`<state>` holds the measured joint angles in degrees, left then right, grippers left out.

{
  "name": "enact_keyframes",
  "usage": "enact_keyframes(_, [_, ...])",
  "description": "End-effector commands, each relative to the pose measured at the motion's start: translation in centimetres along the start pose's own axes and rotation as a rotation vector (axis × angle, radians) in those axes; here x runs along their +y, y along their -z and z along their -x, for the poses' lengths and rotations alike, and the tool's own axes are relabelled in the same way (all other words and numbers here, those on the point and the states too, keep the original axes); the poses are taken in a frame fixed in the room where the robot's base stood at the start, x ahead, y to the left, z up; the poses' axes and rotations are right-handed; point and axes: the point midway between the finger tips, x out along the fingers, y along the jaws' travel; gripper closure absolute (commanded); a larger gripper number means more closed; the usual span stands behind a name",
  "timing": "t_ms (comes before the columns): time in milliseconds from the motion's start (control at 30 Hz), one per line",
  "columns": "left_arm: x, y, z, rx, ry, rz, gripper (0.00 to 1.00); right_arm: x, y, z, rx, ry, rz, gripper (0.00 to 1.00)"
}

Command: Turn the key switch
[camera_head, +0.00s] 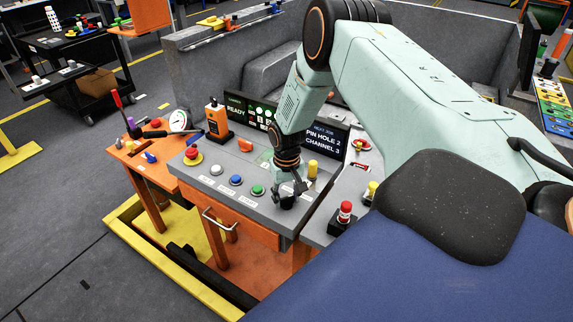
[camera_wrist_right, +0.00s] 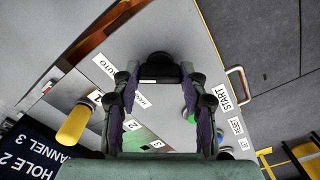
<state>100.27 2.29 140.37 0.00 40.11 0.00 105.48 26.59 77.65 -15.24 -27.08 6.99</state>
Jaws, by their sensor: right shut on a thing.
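My right gripper (camera_head: 288,194) reaches down to the near right part of the grey control panel (camera_head: 222,197). In the right wrist view, its two fingers (camera_wrist_right: 160,80) stand on either side of a dark block, the key switch (camera_wrist_right: 160,67), by the AUTO label. The gripper is shut on the key switch. In the head view the switch is mostly hidden by the fingers. The angle of the key itself cannot be made out. My left gripper is in neither view.
White (camera_head: 216,169), blue (camera_head: 236,180) and green (camera_head: 257,190) buttons sit left of the gripper, with a red mushroom button (camera_head: 193,154) beyond. A yellow cylinder (camera_head: 312,168) stands close on the right. Dark display screens (camera_head: 325,136) line the back.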

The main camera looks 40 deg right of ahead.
Motion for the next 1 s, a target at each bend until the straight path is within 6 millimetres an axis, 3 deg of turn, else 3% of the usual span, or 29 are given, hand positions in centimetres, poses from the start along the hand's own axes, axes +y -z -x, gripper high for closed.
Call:
enact_keyframes(400, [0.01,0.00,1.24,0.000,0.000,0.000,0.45,-0.01,0.03,0.11,0.000,0.000,-0.167,0.88])
enact_keyframes(933, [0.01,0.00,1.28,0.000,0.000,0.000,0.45,-0.02,0.03,0.04,0.000,0.001,-0.188,0.88])
enact_keyframes(967, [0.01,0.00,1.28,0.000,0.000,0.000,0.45,-0.02,0.03,0.04,0.000,0.001,-0.189,0.55])
enact_keyframes(1000, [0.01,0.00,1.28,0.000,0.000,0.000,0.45,-0.02,0.02,0.04,0.000,0.001,-0.188,0.52])
